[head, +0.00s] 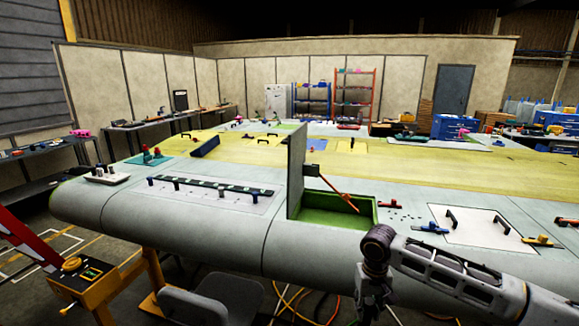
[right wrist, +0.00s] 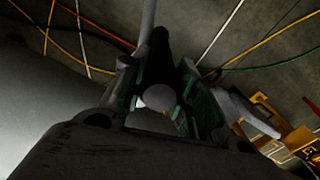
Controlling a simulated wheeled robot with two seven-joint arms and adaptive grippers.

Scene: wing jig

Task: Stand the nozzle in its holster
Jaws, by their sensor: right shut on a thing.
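My right gripper (head: 368,306) points down in front of the wing's near edge, at the lower right of the head view. In the right wrist view its two green-padded fingers (right wrist: 162,92) are closed on a dark, round-bodied thing, apparently the nozzle (right wrist: 161,58). It has a pale rounded end facing the camera, and a grey tube or pipe shows beyond it. In the head view the held thing is too small and dark to make out. I cannot pick out the holster in either view. My left gripper is not in view.
The pale wing (head: 230,225) spans the middle, with an open green bay (head: 335,222) and its upright panel (head: 296,170). A white panel with black handles (head: 470,235) lies at the right. A grey seat (head: 215,300) and yellow stand (head: 85,280) are in front. Cables cross the floor.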

